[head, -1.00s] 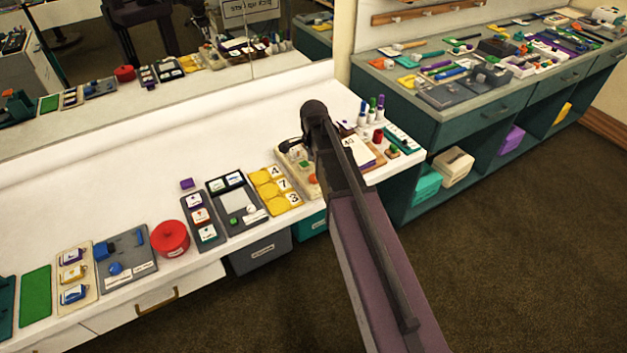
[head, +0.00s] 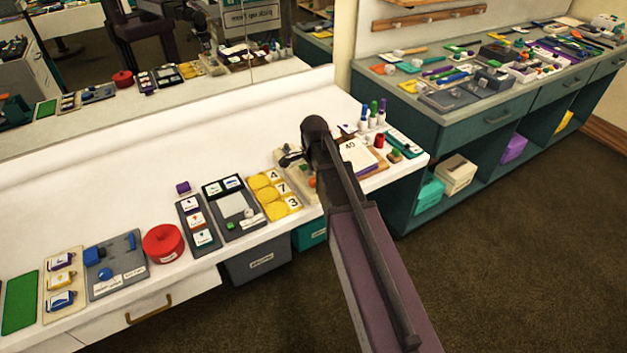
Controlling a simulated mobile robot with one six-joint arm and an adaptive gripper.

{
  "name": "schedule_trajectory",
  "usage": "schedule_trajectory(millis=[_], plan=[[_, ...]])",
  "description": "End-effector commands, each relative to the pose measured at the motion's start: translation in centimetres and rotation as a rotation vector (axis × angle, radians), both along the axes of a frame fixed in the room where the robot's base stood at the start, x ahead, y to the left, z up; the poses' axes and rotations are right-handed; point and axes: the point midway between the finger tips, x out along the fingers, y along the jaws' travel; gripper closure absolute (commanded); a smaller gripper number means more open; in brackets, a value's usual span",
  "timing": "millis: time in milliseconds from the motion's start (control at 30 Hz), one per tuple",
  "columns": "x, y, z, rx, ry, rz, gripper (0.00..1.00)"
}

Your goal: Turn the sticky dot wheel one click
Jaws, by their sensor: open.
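I cannot read which wheel is the sticky dot one. My arm reaches in from the lower right, and its dark joint hangs over the counter just right of the yellow board. My arm also covers part of a beige tray (head: 312,196) with small parts.
A grey board with a white pad (head: 232,206), a card board (head: 197,224) and a red round tin (head: 162,243) sit to the left. A mirror (head: 150,80) backs the counter. The counter behind the boards is bare.

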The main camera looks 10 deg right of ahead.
Motion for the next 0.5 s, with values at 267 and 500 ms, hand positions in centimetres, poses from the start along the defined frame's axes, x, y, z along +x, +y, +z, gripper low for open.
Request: schedule_trajectory(millis=[267, 500], plan=[[0.00, 0.00, 0.02, 0.000, 0.000, 0.000, 0.57], [-0.03, 0.00, 0.01, 0.000, 0.001, 0.000, 1.00]])
